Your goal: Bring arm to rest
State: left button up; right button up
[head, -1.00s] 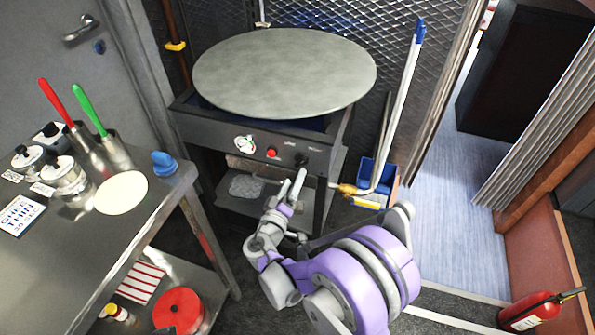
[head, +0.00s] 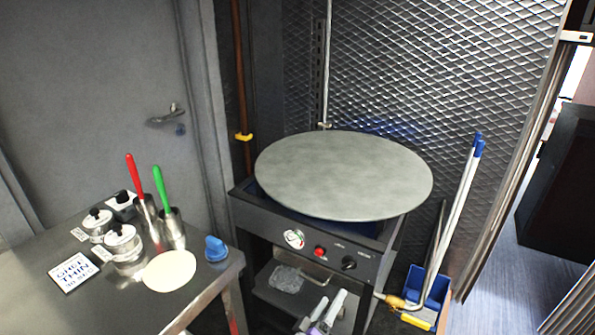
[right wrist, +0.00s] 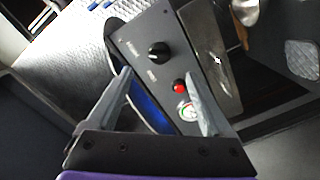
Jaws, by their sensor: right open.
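My right gripper (head: 326,312) shows at the bottom of the head view, low in front of the griddle stand. In the right wrist view its two grey fingers (right wrist: 158,100) are spread apart with nothing between them. Beyond them is the stand's control panel (right wrist: 163,75), with a black knob (right wrist: 158,52) and a red button (right wrist: 180,87). The same black knob (head: 348,263) and red button (head: 319,252) show in the head view above the gripper. Most of my right arm is below the head view's edge. My left gripper is not in view.
A large round griddle (head: 345,175) tops the stand. A steel table (head: 110,300) at left holds a flatbread disc (head: 170,271), a blue-handled item (head: 215,248), tins and cups with red and green handles.

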jog(key=s+d+f+m+g+y, duration=0.1)
jog(key=s+d+m+g+y, duration=0.15)
jog(key=s+d+g, duration=0.75)
jog(key=s+a+f+m+y, duration=0.2)
jog(key=s+y, duration=0.5)
jog(key=s, duration=1.1)
pick_arm(q)
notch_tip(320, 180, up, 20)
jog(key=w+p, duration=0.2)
jog(key=p, duration=1.5)
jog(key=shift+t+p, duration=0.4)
pick_arm(e)
notch_tip(320, 180, up, 21)
jog(key=w+a, duration=0.1)
jog(key=w, duration=0.1)
jog(key=shift+a+t, duration=0.3)
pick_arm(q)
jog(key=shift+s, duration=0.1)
pick_arm(e)
jog(key=shift+f+n+y, duration=0.1)
jog(key=shift+n+y, duration=0.15)
